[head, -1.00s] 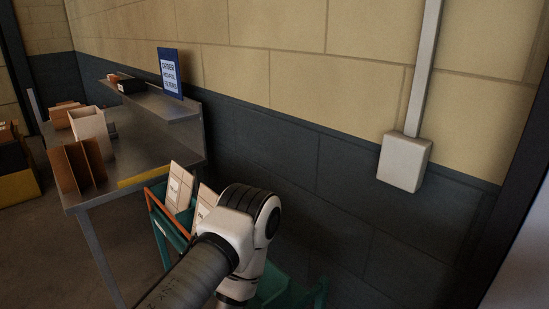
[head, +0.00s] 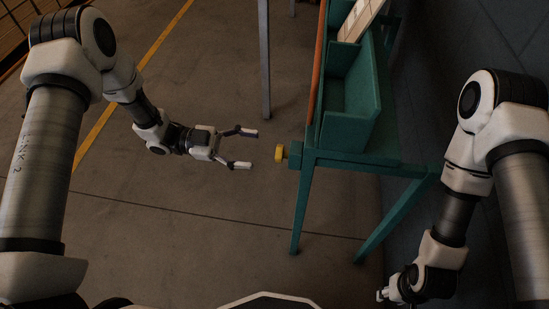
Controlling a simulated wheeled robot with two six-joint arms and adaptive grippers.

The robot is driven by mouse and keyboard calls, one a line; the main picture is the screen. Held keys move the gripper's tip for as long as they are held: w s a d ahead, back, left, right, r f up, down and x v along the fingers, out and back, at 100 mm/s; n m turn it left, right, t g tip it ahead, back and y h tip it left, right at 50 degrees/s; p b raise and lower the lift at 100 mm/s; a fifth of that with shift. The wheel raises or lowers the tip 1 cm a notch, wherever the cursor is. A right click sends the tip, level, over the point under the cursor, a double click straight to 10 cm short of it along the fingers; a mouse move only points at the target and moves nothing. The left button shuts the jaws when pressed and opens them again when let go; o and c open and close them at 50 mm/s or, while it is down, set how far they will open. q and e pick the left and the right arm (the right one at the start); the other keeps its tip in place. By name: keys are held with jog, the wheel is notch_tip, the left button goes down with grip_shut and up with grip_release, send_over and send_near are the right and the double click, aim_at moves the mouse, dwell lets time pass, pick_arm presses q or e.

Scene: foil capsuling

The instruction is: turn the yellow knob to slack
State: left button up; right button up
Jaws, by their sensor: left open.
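The yellow knob (head: 281,152) sticks out from the left side of the green stand (head: 347,158), near the top of its front leg. My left gripper (head: 245,149) is open and empty, just left of the knob, with its two fingertips pointing right toward it. A gap shows between the fingertips and the knob. My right gripper (head: 382,294) hangs low at the bottom right, far from the knob. It is small and partly hidden by its own wrist, so its jaws cannot be made out.
A green bin (head: 352,95) sits on the stand, with a pale box (head: 359,18) behind it. A grey table leg (head: 264,60) stands behind the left gripper. A dark wall (head: 480,40) is close on the right. The floor (head: 190,225) at left is clear.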

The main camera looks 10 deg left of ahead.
aim_at(283, 154)
pick_arm(q)
jog(key=d, duration=0.6)
jog(key=shift+d, duration=0.35)
jog(key=c, duration=1.1)
jog(key=shift+c, duration=0.2)
